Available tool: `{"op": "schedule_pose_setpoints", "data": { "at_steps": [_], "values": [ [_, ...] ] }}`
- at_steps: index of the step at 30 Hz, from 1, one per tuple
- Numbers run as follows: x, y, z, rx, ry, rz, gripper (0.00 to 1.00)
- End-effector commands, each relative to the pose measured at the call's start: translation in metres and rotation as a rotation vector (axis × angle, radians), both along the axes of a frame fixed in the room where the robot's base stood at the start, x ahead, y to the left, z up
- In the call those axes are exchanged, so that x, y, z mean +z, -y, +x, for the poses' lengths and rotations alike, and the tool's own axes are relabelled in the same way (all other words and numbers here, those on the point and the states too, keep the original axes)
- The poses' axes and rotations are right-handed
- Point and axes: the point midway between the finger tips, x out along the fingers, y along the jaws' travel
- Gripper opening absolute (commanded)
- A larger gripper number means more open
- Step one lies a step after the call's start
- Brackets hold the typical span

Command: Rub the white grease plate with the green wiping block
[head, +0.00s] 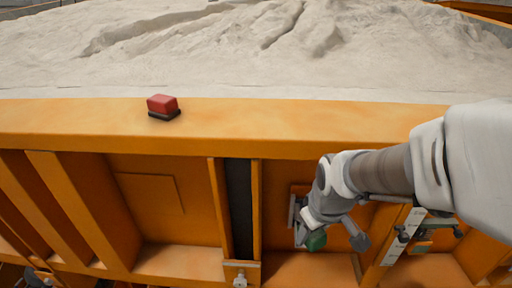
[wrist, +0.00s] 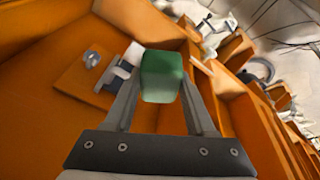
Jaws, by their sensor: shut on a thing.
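The green wiping block (wrist: 162,76) is held between the two fingers of my gripper (wrist: 160,82), near their tips. In the head view my gripper (head: 312,236) hangs in front of the orange side wall, with the green block showing at its lower end. A small whitish plate (wrist: 116,74), which looks like the grease plate, sits just left of the block in the wrist view, partly hidden by the left finger. In the head view my wrist mostly hides that spot. I cannot tell whether the block touches the plate.
An orange panel with a round grey knob (wrist: 92,58) lies left of the plate. A red block with a dark base (head: 163,106) rests on the orange top rim (head: 260,122). Sand (head: 230,50) fills the bed behind. Upright ribs (head: 220,205) divide the wall into bays.

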Motion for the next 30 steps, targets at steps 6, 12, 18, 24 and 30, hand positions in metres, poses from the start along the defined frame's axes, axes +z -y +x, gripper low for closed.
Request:
{"op": "schedule_pose_setpoints", "data": {
  "at_steps": [6, 12, 18, 24, 30],
  "values": [
    [-0.060, 0.012, 0.008, -0.175, -0.003, -0.003, 0.11],
    [-0.098, 0.017, 0.012, -0.286, -0.002, -0.001, 0.11],
    [-0.133, 0.023, 0.017, -0.392, -0.003, -0.003, 0.11],
    [-0.164, 0.030, 0.021, -0.490, -0.002, -0.004, 0.11],
    [-0.177, 0.035, 0.023, -0.549, 0.001, 0.000, 0.11]
  ]
}}
